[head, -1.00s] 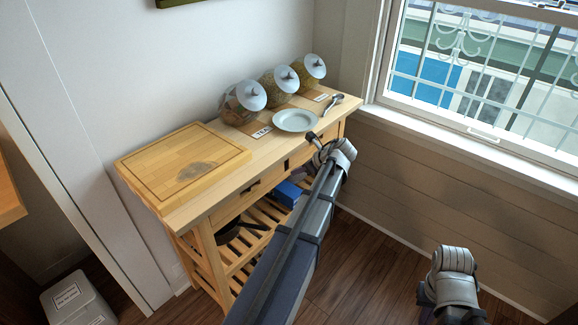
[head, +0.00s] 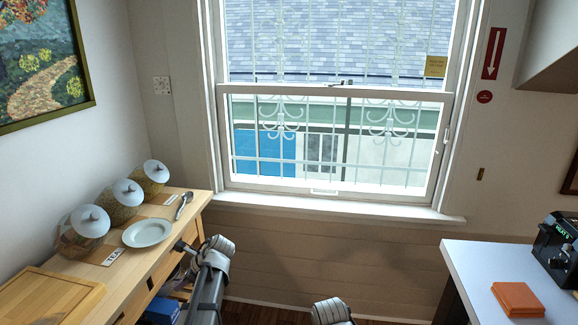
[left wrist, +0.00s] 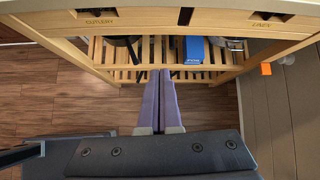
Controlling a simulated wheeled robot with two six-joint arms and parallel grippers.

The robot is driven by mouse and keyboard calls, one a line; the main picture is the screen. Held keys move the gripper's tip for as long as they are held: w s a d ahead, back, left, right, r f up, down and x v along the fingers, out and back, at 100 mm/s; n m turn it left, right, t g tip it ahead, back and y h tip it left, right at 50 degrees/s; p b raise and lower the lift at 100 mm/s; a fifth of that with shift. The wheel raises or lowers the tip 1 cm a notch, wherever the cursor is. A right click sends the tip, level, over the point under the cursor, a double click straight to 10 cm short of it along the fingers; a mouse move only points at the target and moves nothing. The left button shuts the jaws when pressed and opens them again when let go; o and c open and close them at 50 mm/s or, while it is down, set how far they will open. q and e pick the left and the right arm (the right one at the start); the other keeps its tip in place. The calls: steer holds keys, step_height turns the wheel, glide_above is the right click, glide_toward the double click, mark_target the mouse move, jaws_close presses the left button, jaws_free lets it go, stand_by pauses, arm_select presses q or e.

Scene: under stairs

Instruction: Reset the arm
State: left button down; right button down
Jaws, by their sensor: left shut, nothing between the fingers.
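My left arm (head: 207,290) reaches up from the bottom of the head view and ends in pale rounded joints beside the wooden trolley's (head: 60,270) front edge. My left gripper (left wrist: 160,73) shows in the left wrist view as two purple-grey fingers pressed together with nothing between them. They point toward the trolley's slatted lower shelf (left wrist: 148,56); whether they touch it cannot be told. Of my right arm, only a pale joint (head: 331,311) shows at the bottom of the head view; its gripper is out of sight.
The trolley holds several lidded jars (head: 122,200), a white plate (head: 147,233), a spoon (head: 184,205) and a cutting board (head: 45,300). A blue box (left wrist: 194,48) lies on its lower shelf. A white counter (head: 468,265) with orange napkins (head: 518,299) stands right. Space under the window looks clear.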

arm_select(q)
steer(key=s+d+f+n+h, duration=0.1)
steer(key=s+d+n, duration=0.3)
steer(key=d, duration=0.7)
steer(key=s+d+f+n+h+p, duration=0.1)
steer(key=s+d+n+h, duration=0.2)
steer(key=s+d, duration=0.6)
steer(key=s+d+f+n+g+h+p, duration=0.1)
steer(key=s+d+n+h, duration=0.2)
steer(key=d, duration=1)
steer(key=s+n, duration=0.3)
steer(key=n, duration=0.1)
steer(key=shift+s, duration=0.25)
